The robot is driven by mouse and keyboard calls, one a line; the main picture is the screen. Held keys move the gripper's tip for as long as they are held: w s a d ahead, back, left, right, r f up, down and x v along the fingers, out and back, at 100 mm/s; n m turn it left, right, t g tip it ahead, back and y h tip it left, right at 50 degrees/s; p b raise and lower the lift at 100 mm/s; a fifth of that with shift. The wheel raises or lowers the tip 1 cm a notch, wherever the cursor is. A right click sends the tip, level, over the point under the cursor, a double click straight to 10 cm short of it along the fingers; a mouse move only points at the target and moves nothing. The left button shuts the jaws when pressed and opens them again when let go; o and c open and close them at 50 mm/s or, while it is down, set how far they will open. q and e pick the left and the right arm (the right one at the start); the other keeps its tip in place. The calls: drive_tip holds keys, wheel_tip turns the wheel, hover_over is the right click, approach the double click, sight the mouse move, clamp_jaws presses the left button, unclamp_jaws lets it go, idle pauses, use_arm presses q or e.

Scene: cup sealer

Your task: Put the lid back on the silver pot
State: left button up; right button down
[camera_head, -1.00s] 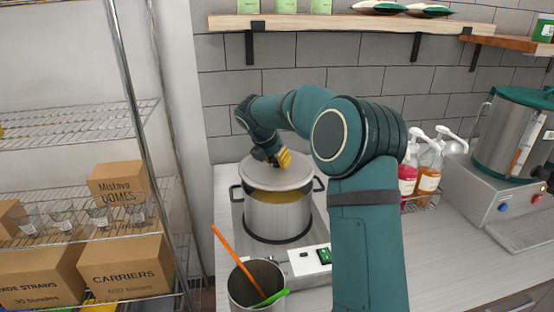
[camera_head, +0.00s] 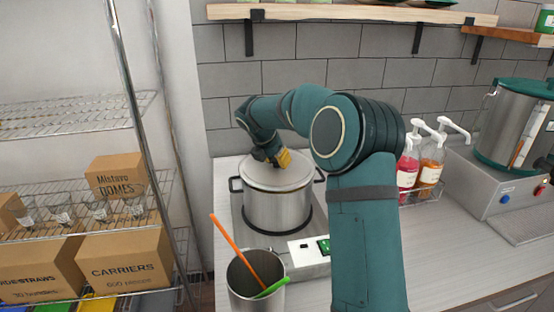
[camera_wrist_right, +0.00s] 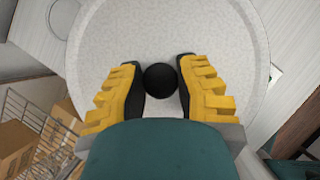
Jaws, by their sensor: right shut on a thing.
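The silver pot (camera_head: 277,210) stands on a hot plate on the counter, with a dark handle at each side. The round grey lid (camera_head: 300,177) sits over the pot's mouth and looks level with the rim. My right gripper (camera_head: 280,160) is at the top of the lid. In the right wrist view, my right gripper (camera_wrist_right: 160,85) has its yellow-and-black fingers on both sides of the round black knob (camera_wrist_right: 160,79), shut on it. The lid (camera_wrist_right: 215,35) fills much of that view. My left gripper is not in view.
A metal container (camera_head: 255,285) with an orange stick and a green utensil stands in front of the hot plate (camera_head: 307,255). Pump bottles (camera_head: 408,175) stand to the right. A wire rack (camera_head: 75,185) with boxes is at the left. The right counter has free room.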

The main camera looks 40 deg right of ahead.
drive_tip(key=shift+r+p, duration=0.1)
drive_tip(key=shift+p, duration=0.7)
idle(0.8)
drive_tip(key=shift+f+p, duration=0.2)
drive_tip(key=shift+p, duration=0.1)
idle(0.9)
drive_tip(key=shift+p, duration=0.35)
idle(0.3)
idle(0.4)
drive_tip(key=shift+c, duration=0.7)
unclamp_jaws()
drive_tip(key=shift+r, duration=0.15)
